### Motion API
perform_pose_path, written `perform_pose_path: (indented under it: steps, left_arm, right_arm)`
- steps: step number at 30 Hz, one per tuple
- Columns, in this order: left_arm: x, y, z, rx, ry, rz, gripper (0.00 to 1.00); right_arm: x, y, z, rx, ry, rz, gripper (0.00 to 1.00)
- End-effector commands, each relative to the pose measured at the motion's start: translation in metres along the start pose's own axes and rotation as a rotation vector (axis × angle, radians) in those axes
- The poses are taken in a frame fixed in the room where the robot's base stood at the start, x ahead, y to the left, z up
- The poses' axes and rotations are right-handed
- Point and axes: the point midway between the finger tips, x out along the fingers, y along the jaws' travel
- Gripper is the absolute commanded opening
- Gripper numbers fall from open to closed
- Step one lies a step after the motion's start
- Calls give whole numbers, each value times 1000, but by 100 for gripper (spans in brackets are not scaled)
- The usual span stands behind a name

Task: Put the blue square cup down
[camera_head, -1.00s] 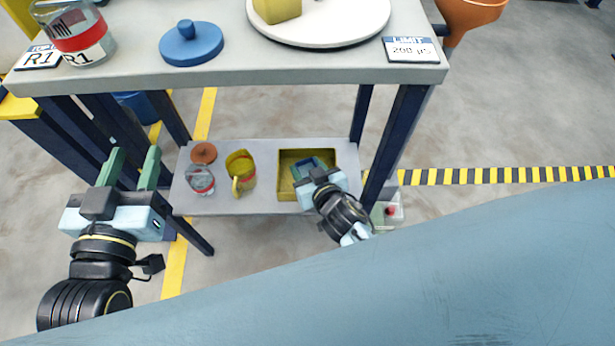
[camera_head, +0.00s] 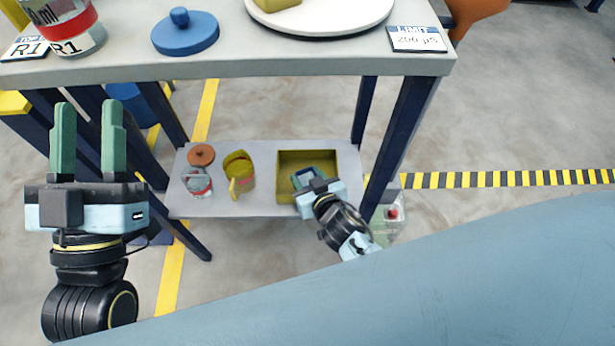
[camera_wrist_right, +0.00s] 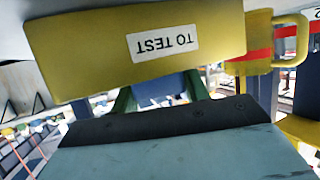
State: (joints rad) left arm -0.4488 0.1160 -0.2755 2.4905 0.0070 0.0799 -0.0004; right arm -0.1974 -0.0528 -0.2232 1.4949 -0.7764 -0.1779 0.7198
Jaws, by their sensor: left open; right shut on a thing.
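The blue square cup (camera_head: 306,175) is at the near left part of the yellow bin (camera_head: 345,157) on the lower shelf (camera_head: 245,207). My right gripper (camera_head: 317,185) is shut on it, reaching in from the front. The right wrist view is upside down: the cup (camera_wrist_right: 165,90) shows between green fingers, partly hidden by the yellow bin (camera_wrist_right: 80,62) with its TO TEST label. Whether the cup touches the bin floor is hidden. My left gripper (camera_head: 88,140) is open and empty, pointing up, left of the shelf.
A yellow mug (camera_head: 240,172), a glass with a red band (camera_head: 197,182) and a brown lid (camera_head: 201,155) stand left of the bin. A table leg (camera_head: 400,130) rises on the right.

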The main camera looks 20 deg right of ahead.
Motion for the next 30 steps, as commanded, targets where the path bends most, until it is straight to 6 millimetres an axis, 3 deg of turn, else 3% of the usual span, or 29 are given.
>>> perform_pose_path:
  steps: [4,5,9,22,30]
  left_arm:
    - [-1,0,-2,0,35,0,41]
    - [-1,0,-3,1,38,0,41]
    - [-1,0,-3,1,34,0,41]
    - [1,0,0,0,-10,-1,41]
    - [-3,-6,33,9,-261,-13,41]
  right_arm:
    - [2,0,4,0,0,0,17]
    - [2,0,4,0,-1,0,49]
    - [1,0,3,0,-1,0,67]
    - [-2,0,-1,0,-1,0,67]
    - [-37,0,-1,1,-2,0,67]
